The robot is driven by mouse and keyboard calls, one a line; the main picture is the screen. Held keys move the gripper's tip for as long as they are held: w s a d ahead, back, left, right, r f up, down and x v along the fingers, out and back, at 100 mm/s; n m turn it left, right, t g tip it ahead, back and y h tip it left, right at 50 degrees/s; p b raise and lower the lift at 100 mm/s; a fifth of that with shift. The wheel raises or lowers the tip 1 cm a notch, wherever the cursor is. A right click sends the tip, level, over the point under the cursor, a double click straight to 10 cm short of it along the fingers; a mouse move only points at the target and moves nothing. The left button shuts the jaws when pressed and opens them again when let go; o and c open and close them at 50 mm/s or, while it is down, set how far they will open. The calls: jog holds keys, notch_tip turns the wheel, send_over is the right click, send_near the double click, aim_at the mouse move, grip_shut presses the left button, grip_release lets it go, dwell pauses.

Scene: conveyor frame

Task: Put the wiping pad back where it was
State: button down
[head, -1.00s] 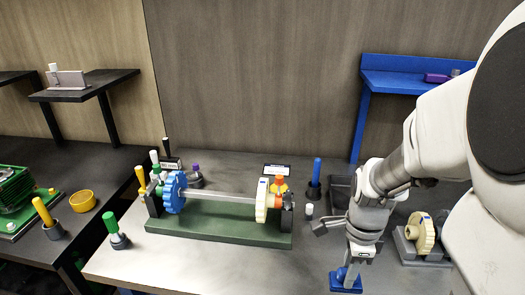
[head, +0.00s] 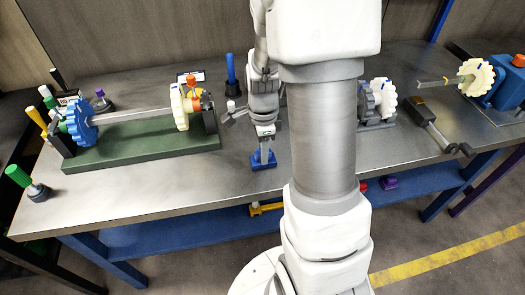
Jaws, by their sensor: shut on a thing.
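The wiping pad (head: 263,163), a blue block with an upright handle, is at the grey worktable's surface, right of the green stand. My gripper (head: 265,148) is above it, pointing down, shut on its handle. I cannot tell whether the pad's underside touches the table. Part of my arm hides the table just to the right.
The green stand (head: 140,148) holds a shaft with a blue gear (head: 80,122) and a cream gear (head: 180,107). A blue peg (head: 231,70) stands behind my gripper. Grey and cream gears (head: 383,97) sit right of my arm.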

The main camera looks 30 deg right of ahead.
jog(key=shift+f, duration=0.1)
jog(key=c, duration=0.7)
grip_release()
jog(key=shift+o, duration=0.2)
notch_tip(320, 180, up, 12)
jog(key=r+p, duration=0.1)
jog(key=p, duration=0.2)
jog(key=s+a+r+n+t, duration=0.5)
jog(key=s+a+r+n, duration=0.5)
jog(key=n, duration=1.1)
notch_tip(320, 180, up, 2)
jog(key=shift+s+a+t, duration=0.3)
jog(key=shift+s+a, duration=0.05)
jog(key=shift+s, duration=0.8)
notch_tip(320, 180, up, 7)
jog(key=p, duration=0.7)
